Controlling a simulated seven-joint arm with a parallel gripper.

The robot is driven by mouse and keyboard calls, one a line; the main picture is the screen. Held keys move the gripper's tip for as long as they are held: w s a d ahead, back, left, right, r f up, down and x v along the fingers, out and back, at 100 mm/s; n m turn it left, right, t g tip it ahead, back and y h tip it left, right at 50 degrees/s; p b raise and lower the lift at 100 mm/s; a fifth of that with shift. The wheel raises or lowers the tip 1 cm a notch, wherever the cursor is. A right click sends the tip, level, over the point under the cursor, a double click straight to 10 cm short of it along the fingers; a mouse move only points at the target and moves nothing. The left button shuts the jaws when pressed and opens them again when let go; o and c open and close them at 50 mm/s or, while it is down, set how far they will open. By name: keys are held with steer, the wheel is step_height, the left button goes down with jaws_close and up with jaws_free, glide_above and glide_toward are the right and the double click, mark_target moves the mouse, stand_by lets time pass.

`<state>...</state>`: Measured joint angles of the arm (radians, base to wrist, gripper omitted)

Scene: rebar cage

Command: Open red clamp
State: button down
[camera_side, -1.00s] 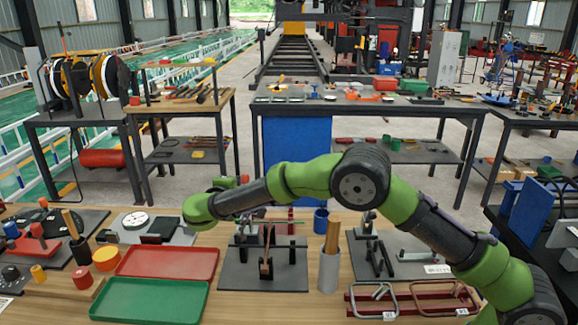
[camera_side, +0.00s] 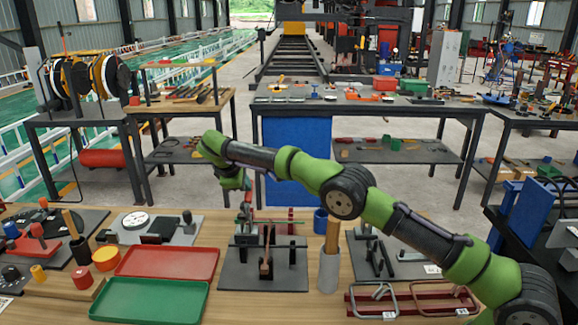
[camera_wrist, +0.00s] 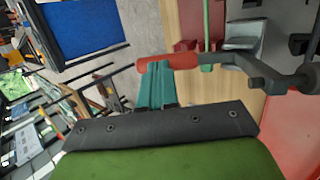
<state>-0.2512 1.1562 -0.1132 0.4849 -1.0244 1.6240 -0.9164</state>
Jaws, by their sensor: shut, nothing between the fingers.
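The red clamp handle (camera_wrist: 170,62) lies across the upper middle of the wrist view as a rounded red grip. A dark grey lever (camera_wrist: 240,74) runs from it to the right. My gripper (camera_wrist: 156,68), with teal fingers, is shut and empty, its tips right at the left part of the red handle. I cannot tell whether they touch. In the side view my gripper (camera_side: 247,198) points down above the dark clamp plate (camera_side: 275,275), near the left clamp post. The clamp is small there and partly hidden by my gripper.
A red tray (camera_side: 168,262) and a green tray (camera_side: 150,299) lie left of the plate. A grey holder with a wooden handle (camera_side: 332,238) stands close on the right. Red-framed clamps (camera_side: 412,300) lie at the front right. A blue cup (camera_side: 320,220) stands behind.

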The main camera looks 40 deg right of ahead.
steer(key=shift+w+d+f, duration=0.55)
steer(key=shift+d+f, duration=0.05)
steer(key=shift+f, duration=0.15)
steer(key=shift+d+f, duration=0.1)
steer(key=shift+f, duration=0.1)
